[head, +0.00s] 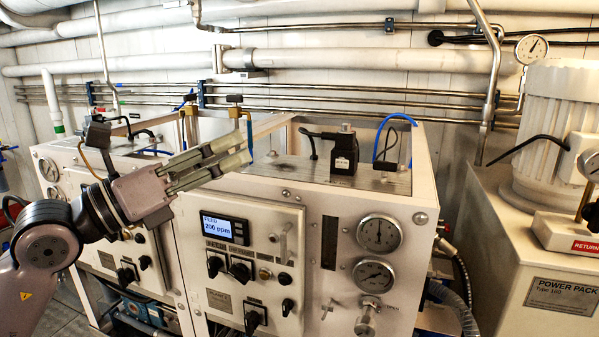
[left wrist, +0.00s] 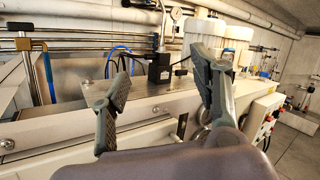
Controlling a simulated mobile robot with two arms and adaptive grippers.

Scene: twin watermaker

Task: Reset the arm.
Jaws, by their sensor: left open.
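My left gripper (head: 212,162) is at the end of my left arm, which comes in from the left in the head view. It is raised in front of the top front edge of the white watermaker cabinet (head: 310,199), over the panel with the display (head: 225,229) reading "FEED 200 ppm". In the left wrist view its two fingers (left wrist: 158,95) stand apart with nothing between them. Whether it touches the cabinet cannot be told. My right gripper is not in view.
Dark knobs (head: 240,271) and pressure gauges (head: 379,233) are on the cabinet front. A black valve block (head: 344,152) and a blue hose (head: 397,119) are on top. A power pack (head: 553,291) stands at the right. Pipes (head: 370,62) run along the wall.

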